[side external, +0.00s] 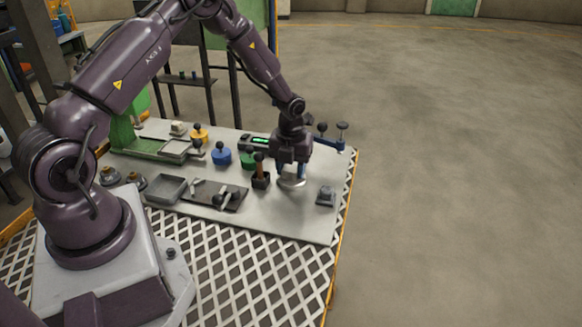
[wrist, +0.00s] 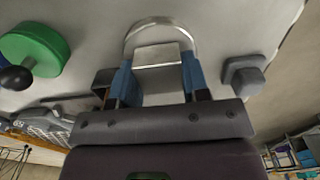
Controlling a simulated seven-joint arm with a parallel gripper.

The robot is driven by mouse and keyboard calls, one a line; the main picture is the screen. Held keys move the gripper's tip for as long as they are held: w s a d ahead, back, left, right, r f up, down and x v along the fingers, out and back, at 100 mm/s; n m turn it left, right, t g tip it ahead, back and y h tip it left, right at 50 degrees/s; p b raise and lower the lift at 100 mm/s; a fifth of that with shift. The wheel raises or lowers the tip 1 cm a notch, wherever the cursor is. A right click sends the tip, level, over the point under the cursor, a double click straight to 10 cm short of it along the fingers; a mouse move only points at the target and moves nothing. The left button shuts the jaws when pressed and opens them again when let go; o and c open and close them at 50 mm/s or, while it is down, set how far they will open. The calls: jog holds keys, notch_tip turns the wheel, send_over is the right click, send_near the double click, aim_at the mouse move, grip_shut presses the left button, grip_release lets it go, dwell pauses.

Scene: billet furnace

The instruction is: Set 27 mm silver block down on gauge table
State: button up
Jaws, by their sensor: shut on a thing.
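The silver block (wrist: 158,54) sits between the blue fingers of my gripper (wrist: 157,68) in the wrist view. My gripper (side external: 290,172) is shut on it and points down over the right part of the bench. A round, shiny metal piece that looks like the gauge table (side external: 292,184) lies right under the fingers. Its curved bright rim (wrist: 160,21) arches around the block's far side in the wrist view. In the side view the block is mostly hidden by the fingers. I cannot tell whether the block touches the surface below.
A grey knobbed block (side external: 326,196) stands right of the gripper. A brown-handled piece (side external: 261,173) and a green knobbed disc (side external: 248,158) stand close on the left. A green-lit display (side external: 260,140) and a blue-based fixture (side external: 329,145) are behind.

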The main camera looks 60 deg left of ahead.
jog(key=shift+f, duration=0.2)
jog(key=o, duration=1.1)
jog(key=shift+r, duration=0.15)
